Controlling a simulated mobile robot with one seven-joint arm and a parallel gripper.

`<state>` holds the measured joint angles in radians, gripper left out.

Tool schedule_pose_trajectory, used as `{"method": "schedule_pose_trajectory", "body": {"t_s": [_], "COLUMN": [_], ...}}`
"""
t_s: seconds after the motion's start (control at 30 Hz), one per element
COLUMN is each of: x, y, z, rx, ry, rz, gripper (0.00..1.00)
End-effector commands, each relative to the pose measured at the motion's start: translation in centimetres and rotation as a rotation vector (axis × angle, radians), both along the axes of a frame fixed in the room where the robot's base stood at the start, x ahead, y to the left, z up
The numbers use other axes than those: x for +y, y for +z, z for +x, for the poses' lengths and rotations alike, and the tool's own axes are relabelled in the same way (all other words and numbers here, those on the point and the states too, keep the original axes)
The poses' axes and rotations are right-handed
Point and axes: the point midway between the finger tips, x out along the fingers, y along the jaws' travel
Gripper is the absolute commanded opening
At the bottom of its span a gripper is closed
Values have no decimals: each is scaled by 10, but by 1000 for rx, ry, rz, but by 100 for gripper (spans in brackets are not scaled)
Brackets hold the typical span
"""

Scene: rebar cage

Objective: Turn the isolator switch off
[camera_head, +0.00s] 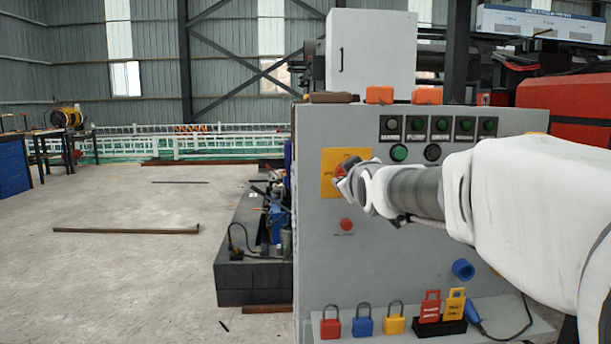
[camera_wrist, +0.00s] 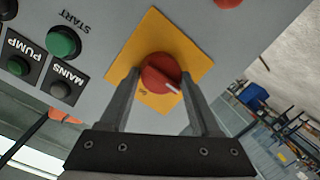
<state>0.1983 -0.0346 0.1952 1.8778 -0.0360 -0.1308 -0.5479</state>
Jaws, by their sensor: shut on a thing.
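The isolator switch is a red round knob (camera_wrist: 161,73) with a white pointer mark, on a yellow square plate (camera_wrist: 152,28) on the grey panel. In the wrist view my gripper (camera_wrist: 160,80) has one finger on each side of the knob and is shut on it. The white mark points toward the lower right of that picture. In the head view the yellow plate (camera_head: 330,163) shows on the panel's upper left, and my gripper (camera_head: 345,180) reaches it from the right. My gripper hides most of the knob there.
The grey panel (camera_head: 330,260) carries a green button (camera_head: 399,153), a black button (camera_head: 432,153), several labelled lamps and a red button (camera_head: 346,224). A shelf below holds a red padlock (camera_head: 330,322), a blue padlock (camera_head: 362,320), a yellow padlock (camera_head: 394,318) and tags. Open floor lies left.

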Motion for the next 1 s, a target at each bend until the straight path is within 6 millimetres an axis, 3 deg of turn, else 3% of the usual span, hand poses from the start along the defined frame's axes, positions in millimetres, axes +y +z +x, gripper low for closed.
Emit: {"method": "schedule_pose_trajectory", "body": {"t_s": [0.57, 0.6, 0.73, 1.0], "x": [0, 0, 0, 0], "y": [0, 0, 0, 0], "z": [0, 0, 0, 0], "rx": [0, 0, 0, -1], "ry": [1, 1, 1, 0], "rz": [-21, -21, -20, -19], "gripper": [8, 71, 93, 93]}}
